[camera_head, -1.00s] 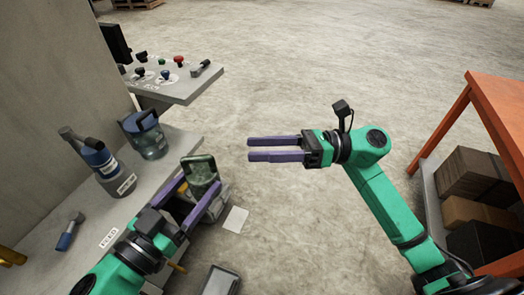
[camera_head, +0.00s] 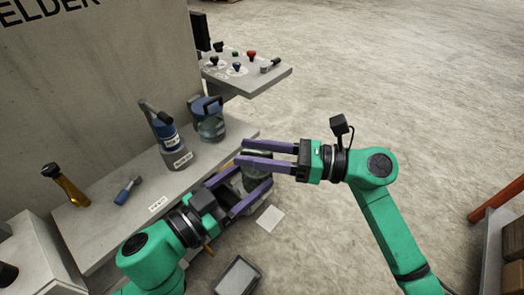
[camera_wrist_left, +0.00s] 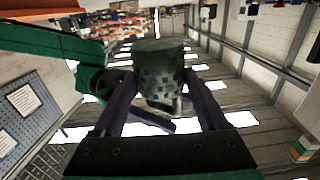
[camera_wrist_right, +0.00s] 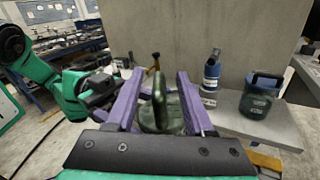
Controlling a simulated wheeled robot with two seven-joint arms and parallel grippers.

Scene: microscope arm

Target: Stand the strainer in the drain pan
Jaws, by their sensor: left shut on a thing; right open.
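The dark green strainer (camera_head: 257,181), with a perforated side, is held between the fingers of my left gripper (camera_head: 254,177). Its holes show in the left wrist view (camera_wrist_left: 160,78). My right gripper (camera_head: 239,152) is open, its fingers reaching across the strainer's upper part. In the right wrist view the strainer (camera_wrist_right: 160,112) stands between those fingers; contact cannot be told. A grey, shallow rectangular tray that looks like the drain pan (camera_head: 238,277) is low in the head view, below my left gripper, and appears empty.
The grey bench (camera_head: 105,205) carries a blue-capped bottle (camera_head: 165,135), a blue-lidded jug (camera_head: 208,120) and a small blue-handled tool (camera_head: 126,191). A brass-coloured tool (camera_head: 65,187) is at left. A control panel (camera_head: 245,72) juts out behind.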

